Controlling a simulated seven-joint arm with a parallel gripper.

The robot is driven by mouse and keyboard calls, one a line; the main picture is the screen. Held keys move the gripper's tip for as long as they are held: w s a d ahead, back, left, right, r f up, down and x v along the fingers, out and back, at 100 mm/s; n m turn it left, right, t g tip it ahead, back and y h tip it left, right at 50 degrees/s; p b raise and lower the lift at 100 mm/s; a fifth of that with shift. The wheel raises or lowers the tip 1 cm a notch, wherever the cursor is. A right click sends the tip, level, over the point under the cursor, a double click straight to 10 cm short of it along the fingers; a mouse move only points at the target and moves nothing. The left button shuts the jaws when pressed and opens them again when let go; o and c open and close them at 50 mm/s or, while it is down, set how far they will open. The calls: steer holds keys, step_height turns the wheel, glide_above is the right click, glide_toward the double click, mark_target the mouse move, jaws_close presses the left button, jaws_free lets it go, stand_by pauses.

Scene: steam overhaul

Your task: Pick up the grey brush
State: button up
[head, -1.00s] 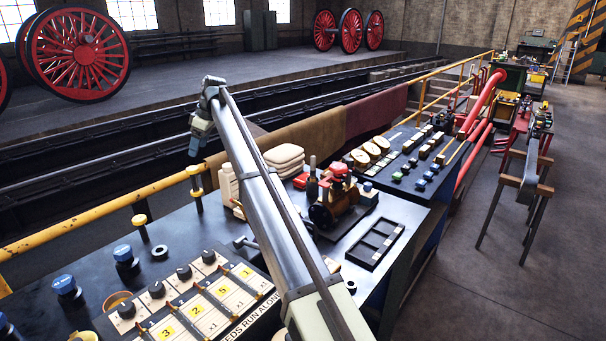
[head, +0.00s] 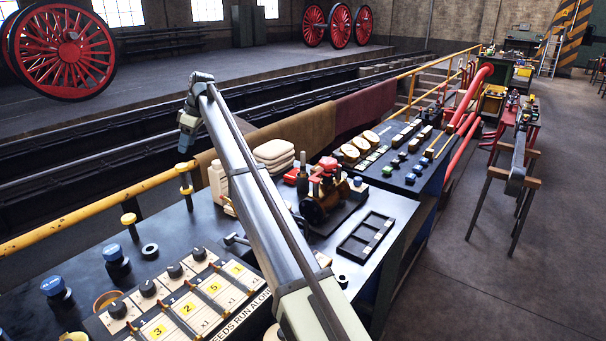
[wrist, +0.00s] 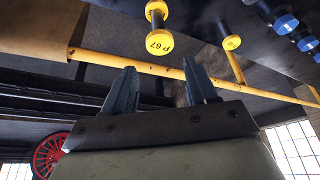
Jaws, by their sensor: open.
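My gripper (head: 186,140) is at the end of my raised arm, above the yellow rail at the back edge of the dark bench (head: 190,235). In the wrist view its two blue-grey fingers (wrist: 160,84) stand apart with nothing between them. I cannot make out a grey brush for certain in either view. A small grey piece (head: 236,239) lies on the bench beside my arm, but it is too small to name. My arm hides part of the bench.
A control panel (head: 190,305) with knobs is at the front. A small engine model (head: 322,200), a black tray (head: 366,236) and a white bottle (head: 217,182) stand on the bench. The yellow rail (head: 95,218) runs behind. Open floor (head: 540,270) lies to the right.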

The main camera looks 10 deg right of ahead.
steer(key=shift+c, duration=0.2)
steer(key=n+h, duration=0.2)
steer(key=h, duration=0.1)
glide_above(302, 161)
steer(key=w+d, duration=0.1)
steer(key=d, duration=0.2)
steer(key=shift+g, duration=0.4)
steer(key=a+f, duration=0.1)
steer(key=f, duration=0.8)
steer(key=a+f, duration=0.1)
steer(key=f, duration=0.4)
steer(key=shift+a, duration=0.35)
steer(key=shift+c, duration=0.2)
jaws_close()
